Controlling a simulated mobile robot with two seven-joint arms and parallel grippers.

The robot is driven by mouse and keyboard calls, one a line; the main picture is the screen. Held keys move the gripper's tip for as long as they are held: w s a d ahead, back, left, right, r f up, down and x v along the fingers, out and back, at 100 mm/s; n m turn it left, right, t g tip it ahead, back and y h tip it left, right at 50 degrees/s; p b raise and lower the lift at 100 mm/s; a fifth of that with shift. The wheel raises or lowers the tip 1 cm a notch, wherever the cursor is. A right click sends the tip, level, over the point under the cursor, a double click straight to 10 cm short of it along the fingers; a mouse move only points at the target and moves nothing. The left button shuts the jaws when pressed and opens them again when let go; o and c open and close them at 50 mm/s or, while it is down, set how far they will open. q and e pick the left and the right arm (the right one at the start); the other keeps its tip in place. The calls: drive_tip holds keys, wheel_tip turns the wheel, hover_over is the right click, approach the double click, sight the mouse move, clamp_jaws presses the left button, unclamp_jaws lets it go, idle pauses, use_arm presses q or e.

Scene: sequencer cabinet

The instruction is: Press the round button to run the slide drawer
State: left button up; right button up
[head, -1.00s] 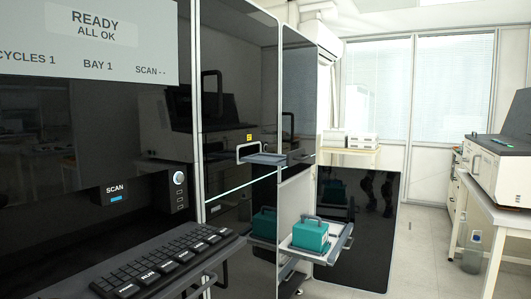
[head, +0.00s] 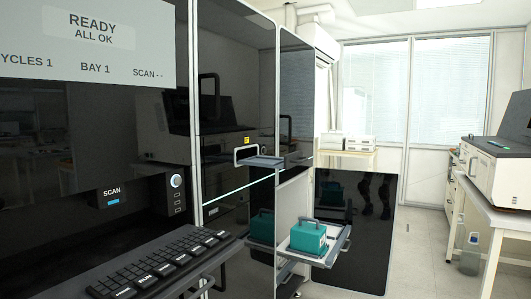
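The slide drawer, a small grey tray (head: 265,162), sticks out of the dark cabinet front, below a yellow label (head: 247,141). A small dark round shape shows just above it, too small to tell whether it is a button. A round silver button (head: 176,181) sits on a narrow dark panel at the left, right of the SCAN reader (head: 111,197). The screen (head: 90,42) reads READY, ALL OK, CYCLES 1, BAY 1. Neither of my grippers is in the head view.
A black keyboard (head: 155,262) stands out on a shelf at the lower left. A low drawer (head: 333,251) is pulled out, bearing a teal box (head: 308,237) with a handle, beside an open dark door (head: 355,230). A white bench (head: 496,196) stands at the right. The floor between is clear.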

drive_tip(key=shift+r, duration=0.1)
clamp_jaws()
idle(1.3)
